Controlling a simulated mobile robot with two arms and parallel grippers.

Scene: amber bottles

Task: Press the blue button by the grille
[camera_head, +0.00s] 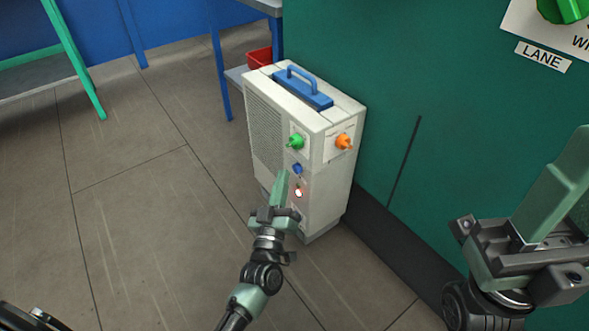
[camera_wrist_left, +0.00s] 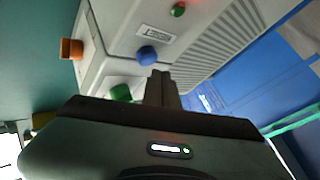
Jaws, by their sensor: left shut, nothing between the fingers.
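The blue button (camera_head: 297,168) is on the narrow front of a pale box, below a green knob (camera_head: 296,141) and near the edge beside the grille (camera_head: 264,135). In the left wrist view the blue button (camera_wrist_left: 147,55) sits just beyond the fingertips, and the grille (camera_wrist_left: 232,42) is to its right. My left gripper (camera_head: 282,174) is shut and empty, its tip close to the button, a little left and below it in the head view. I cannot tell whether they touch. My right gripper (camera_head: 558,185) is at the right edge, away from the box.
An orange knob (camera_head: 343,141) sticks out right of the green one. A lit red-white lamp (camera_head: 298,192) is below the blue button. A blue handle (camera_head: 302,86) is on top of the box. A green wall (camera_head: 430,75) stands close behind. Open floor (camera_head: 140,210) lies left.

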